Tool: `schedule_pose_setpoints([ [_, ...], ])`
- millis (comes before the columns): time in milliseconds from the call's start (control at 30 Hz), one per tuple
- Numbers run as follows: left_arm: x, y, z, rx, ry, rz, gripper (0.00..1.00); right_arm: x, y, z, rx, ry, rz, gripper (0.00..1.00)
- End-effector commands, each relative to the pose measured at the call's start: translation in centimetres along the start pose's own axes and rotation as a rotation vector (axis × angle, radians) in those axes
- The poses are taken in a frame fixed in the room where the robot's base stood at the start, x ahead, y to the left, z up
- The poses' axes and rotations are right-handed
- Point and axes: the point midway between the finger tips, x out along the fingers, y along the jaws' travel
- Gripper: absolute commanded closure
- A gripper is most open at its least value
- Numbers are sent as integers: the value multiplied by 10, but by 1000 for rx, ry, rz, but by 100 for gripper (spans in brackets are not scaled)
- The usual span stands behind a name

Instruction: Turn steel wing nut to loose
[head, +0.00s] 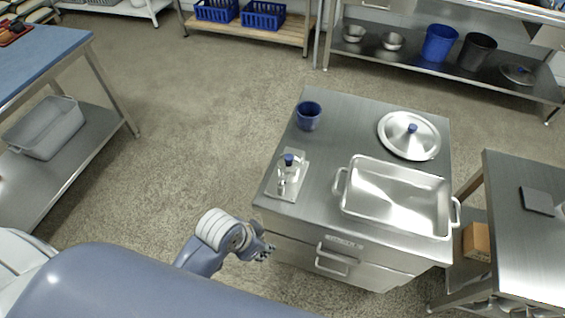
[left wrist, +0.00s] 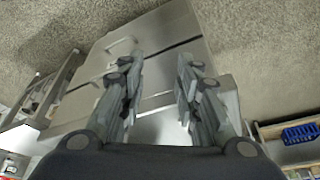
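A small metal fixture (head: 291,178) with a blue knob (head: 289,159) stands on a pale plate at the left front of the steel cabinet top. A steel wing nut cannot be told apart on it at this size. My left gripper (head: 264,251) is in front of the cabinet, below its top edge and apart from the fixture. In the left wrist view its two fingers (left wrist: 160,75) are spread with nothing between them, and the cabinet's drawer fronts show beyond. My right gripper is not in view.
On the cabinet top (head: 345,110) stand a blue cup (head: 308,116), a round steel lid (head: 409,136) and a large steel pan (head: 397,200). A drawer handle (head: 337,259) sticks out at the front. A steel table (head: 515,230) stands at right. The floor left of the cabinet is clear.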

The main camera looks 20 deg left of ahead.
Motion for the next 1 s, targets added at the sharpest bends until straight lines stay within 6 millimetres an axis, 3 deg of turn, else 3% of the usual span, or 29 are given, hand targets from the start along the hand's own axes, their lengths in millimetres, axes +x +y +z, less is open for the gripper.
schedule_pose_setpoints([
  [33, -19, 4, -28, 127, 34, 21, 69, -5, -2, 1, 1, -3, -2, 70],
  [200, -38, 24, -79, 544, 83, 94, 69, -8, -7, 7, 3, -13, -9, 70],
  [367, -46, 34, -118, 975, 109, 145, 69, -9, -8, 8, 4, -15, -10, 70],
  [533, -48, 27, -148, 1431, 97, 188, 69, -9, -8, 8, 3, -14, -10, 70],
  [767, -56, -12, -179, 1966, 28, 258, 69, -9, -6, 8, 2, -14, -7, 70],
  [1000, -82, -75, -205, 2381, -60, 363, 69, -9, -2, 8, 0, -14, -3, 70],
])
